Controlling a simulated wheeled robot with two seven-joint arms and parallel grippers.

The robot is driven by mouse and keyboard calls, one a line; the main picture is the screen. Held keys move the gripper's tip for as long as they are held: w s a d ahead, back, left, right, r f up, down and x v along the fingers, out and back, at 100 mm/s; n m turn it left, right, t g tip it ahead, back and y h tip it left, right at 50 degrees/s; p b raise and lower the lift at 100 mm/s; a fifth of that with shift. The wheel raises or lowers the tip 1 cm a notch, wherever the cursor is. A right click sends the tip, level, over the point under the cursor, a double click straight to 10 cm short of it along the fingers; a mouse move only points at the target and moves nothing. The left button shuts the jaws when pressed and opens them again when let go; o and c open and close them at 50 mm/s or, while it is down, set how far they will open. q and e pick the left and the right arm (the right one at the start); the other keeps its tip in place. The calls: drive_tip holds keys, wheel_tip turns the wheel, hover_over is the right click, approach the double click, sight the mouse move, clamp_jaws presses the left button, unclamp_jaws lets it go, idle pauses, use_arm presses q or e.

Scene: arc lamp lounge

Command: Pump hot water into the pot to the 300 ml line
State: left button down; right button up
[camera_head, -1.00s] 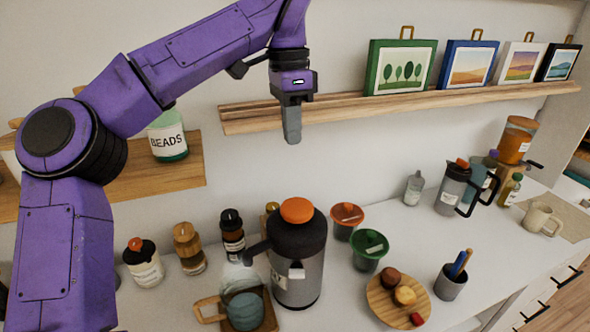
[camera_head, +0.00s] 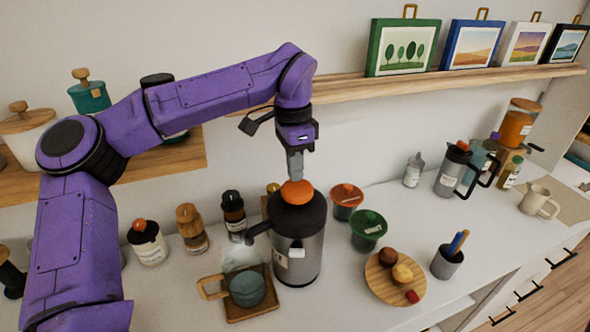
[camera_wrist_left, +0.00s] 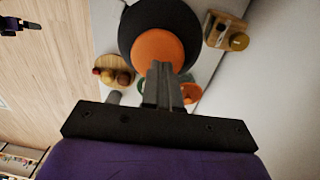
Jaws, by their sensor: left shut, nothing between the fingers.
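A grey and black pump flask (camera_head: 298,240) with an orange top button (camera_head: 297,192) stands upright on the white counter. Its spout points left over a glass pot (camera_head: 240,258) on a wooden tray (camera_head: 262,312). A dark teal round thing (camera_head: 247,289) stands at the pot, and a wooden handle sticks out to the left. The water level and the 300 ml line cannot be read. My left gripper (camera_head: 296,172) is shut and empty, pointing down at the orange button, touching it or just above. In the left wrist view its fingers (camera_wrist_left: 162,85) overlap the button (camera_wrist_left: 158,55).
Orange and green lidded cups (camera_head: 368,230) stand right of the flask, near a round wooden board (camera_head: 385,284) with food. Several bottles (camera_head: 192,228) stand left and behind. A wall shelf (camera_head: 420,84) runs above.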

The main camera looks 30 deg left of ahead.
use_arm(q)
drive_tip(key=shift+f, duration=0.9)
